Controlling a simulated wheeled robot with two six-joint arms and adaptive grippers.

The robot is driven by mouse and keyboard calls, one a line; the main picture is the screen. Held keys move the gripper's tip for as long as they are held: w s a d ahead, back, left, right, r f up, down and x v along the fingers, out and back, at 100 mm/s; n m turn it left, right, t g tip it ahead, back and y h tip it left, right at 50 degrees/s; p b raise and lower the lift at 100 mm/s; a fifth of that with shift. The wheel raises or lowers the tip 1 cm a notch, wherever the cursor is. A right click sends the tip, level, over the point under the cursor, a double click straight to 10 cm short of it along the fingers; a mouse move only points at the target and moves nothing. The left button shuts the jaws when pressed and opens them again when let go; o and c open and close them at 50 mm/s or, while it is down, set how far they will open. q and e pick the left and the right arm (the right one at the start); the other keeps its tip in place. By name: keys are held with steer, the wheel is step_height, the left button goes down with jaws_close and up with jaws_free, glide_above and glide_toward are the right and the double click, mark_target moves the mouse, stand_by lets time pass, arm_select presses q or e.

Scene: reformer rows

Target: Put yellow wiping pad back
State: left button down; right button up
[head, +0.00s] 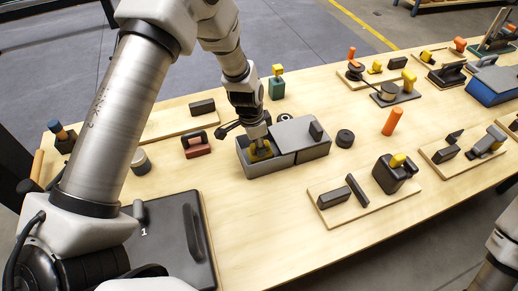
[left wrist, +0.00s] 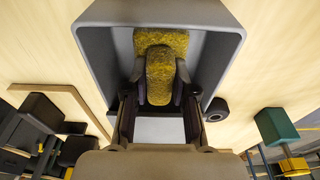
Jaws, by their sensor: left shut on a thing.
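The yellow wiping pad (head: 262,153) is inside the left, open part of a grey box (head: 267,170) at the middle of the table. In the left wrist view the pad (left wrist: 158,38) looks rough and yellow, with a raised grip part in the middle. My left gripper (head: 257,141) reaches down into the box from above. In the left wrist view its fingers (left wrist: 160,85) are shut on the pad's raised part, inside the box walls (left wrist: 98,55). Whether the pad touches the box floor I cannot tell. My right gripper is not in view; part of my right arm shows at the lower right.
A grey lid (head: 294,130) covers the box's right part. A red-brown block with a dark handle (head: 196,147) stands left of it, a dark round piece (head: 345,137) right of it. A numbered dark panel (head: 170,235) lies front left. Boards with dark pieces fill the right.

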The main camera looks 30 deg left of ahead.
mark_target(253, 146)
arm_select(q)
steer(key=shift+f, duration=0.7)
steer(key=shift+s+r, duration=0.1)
steer(key=shift+d+f, duration=0.1)
steer(key=shift+f, duration=0.15)
steer(key=c, duration=0.9)
jaws_free()
steer(key=shift+c, duration=0.2)
steer(key=shift+r, duration=0.1)
steer(key=shift+r, duration=0.3)
steer(key=r, duration=0.7)
steer(key=s+a+r, duration=0.1)
steer(key=r, duration=0.3)
steer(key=shift+s+a+r, duration=0.1)
steer(key=shift+r, duration=0.15)
